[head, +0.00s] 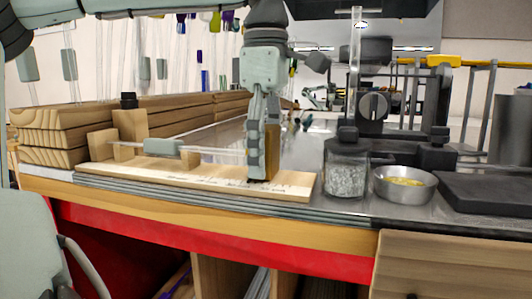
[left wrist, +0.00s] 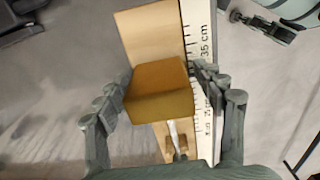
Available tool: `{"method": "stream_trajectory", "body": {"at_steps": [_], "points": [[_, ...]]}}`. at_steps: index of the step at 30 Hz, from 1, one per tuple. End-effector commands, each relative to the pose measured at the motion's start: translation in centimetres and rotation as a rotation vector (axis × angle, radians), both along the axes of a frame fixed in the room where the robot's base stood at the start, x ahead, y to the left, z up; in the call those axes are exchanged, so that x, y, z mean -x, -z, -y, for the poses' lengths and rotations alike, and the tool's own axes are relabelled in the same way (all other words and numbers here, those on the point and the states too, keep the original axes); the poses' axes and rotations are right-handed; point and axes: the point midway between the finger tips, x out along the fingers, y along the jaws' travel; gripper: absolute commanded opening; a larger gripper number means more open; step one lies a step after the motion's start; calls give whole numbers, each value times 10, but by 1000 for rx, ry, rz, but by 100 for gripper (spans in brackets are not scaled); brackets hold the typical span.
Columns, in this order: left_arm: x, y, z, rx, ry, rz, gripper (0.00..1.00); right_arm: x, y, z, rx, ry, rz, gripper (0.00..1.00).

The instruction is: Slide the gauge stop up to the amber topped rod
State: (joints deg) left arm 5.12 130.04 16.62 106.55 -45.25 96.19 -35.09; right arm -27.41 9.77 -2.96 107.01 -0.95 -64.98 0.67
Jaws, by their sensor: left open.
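The gauge stop is a brown wooden block (head: 271,150), upright on the pale wooden gauge board (head: 292,186) beside its scale. It also shows in the left wrist view (left wrist: 160,92). My left gripper (head: 257,170) points down at the stop. In the left wrist view its fingers (left wrist: 160,76) are open on either side of the block; whether they touch it I cannot tell. A clear rod with a grey-green sleeve (head: 162,146) lies along the board, left of the stop. Its end near the stop is partly hidden by my gripper, and I cannot make out an amber top. My right gripper is not in view.
Stacked wooden planks (head: 60,135) stand behind the board at left. A glass jar (head: 345,178), a metal bowl (head: 404,186) and a black slab (head: 490,196) stand to the right. Several clear rods hang behind. Bare metal bench lies behind the gauge board.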

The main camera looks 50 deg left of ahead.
Motion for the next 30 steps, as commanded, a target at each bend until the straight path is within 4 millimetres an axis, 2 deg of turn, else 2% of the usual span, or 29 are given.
{"method": "stream_trajectory", "body": {"at_steps": [5,12,18,24,30], "points": [[-1,-16,0,-1,-2,3,69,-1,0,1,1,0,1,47],[-1,-67,0,-1,-2,4,69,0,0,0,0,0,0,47],[0,-103,0,-2,-1,3,69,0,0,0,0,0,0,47],[0,-119,0,-1,0,1,69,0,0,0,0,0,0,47],[0,-120,0,-1,0,1,69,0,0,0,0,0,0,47]]}}
